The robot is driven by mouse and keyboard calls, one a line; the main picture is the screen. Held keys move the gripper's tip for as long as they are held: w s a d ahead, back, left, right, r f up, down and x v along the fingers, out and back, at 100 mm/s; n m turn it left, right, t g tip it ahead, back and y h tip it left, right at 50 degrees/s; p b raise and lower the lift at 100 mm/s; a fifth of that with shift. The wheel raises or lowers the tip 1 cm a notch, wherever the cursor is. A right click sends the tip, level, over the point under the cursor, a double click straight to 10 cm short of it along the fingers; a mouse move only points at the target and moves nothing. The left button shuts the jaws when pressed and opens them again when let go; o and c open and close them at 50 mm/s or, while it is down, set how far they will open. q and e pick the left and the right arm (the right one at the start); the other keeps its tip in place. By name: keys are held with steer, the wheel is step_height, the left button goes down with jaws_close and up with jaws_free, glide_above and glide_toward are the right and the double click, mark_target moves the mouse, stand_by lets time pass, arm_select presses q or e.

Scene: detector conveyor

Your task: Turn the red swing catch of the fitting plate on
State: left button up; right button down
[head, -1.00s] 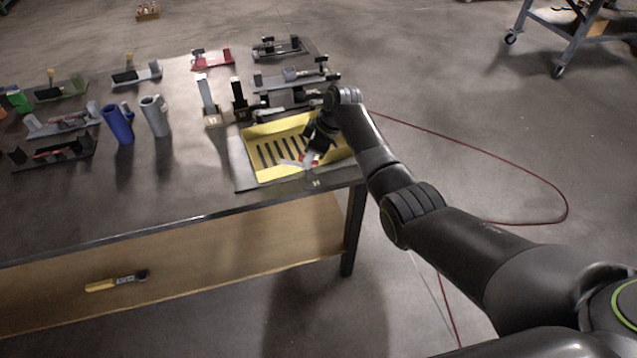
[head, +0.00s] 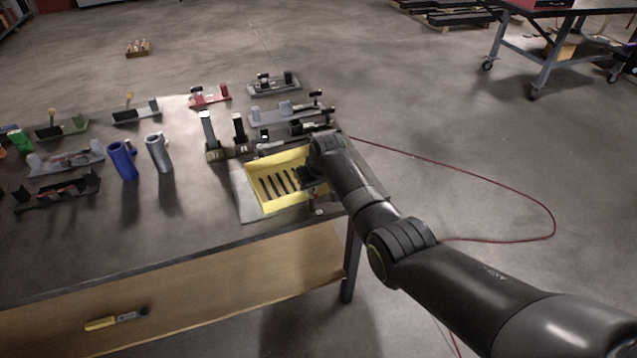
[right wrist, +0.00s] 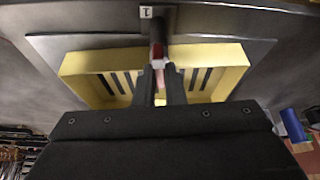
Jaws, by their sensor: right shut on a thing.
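The fitting plate is a grey plate (head: 245,197) with a yellow slotted frame (head: 256,170) on the table's right end. The red swing catch (right wrist: 157,50) shows in the right wrist view at the frame's edge, between my right fingers, with a pale part below it. My right gripper (right wrist: 160,72) is shut on the catch. In the head view my right gripper (head: 314,188) is over the right side of the frame, and the arm hides that side. The catch is mostly hidden there. My left gripper is not in view.
A blue tube (head: 123,162) and a grey tube (head: 159,154) stand on the table (head: 150,215) to the left. Two upright fixtures stand behind the plate, and several other fittings are along the back.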

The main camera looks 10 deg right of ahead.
steer(key=shift+a+m, duration=0.1)
steer(key=shift+m, duration=0.5)
steer(key=shift+h, duration=0.3)
steer(key=c, duration=1.5)
jaws_free()
steer(key=shift+w, duration=0.1)
steer(key=shift+p, duration=0.3)
steer(key=shift+v, duration=0.9)
steer(key=b+v, duration=0.1)
steer(key=v, duration=1.4)
steer(key=shift+s+r, duration=0.25)
steer(key=shift+s, duration=0.05)
steer(key=shift+f, duration=0.1)
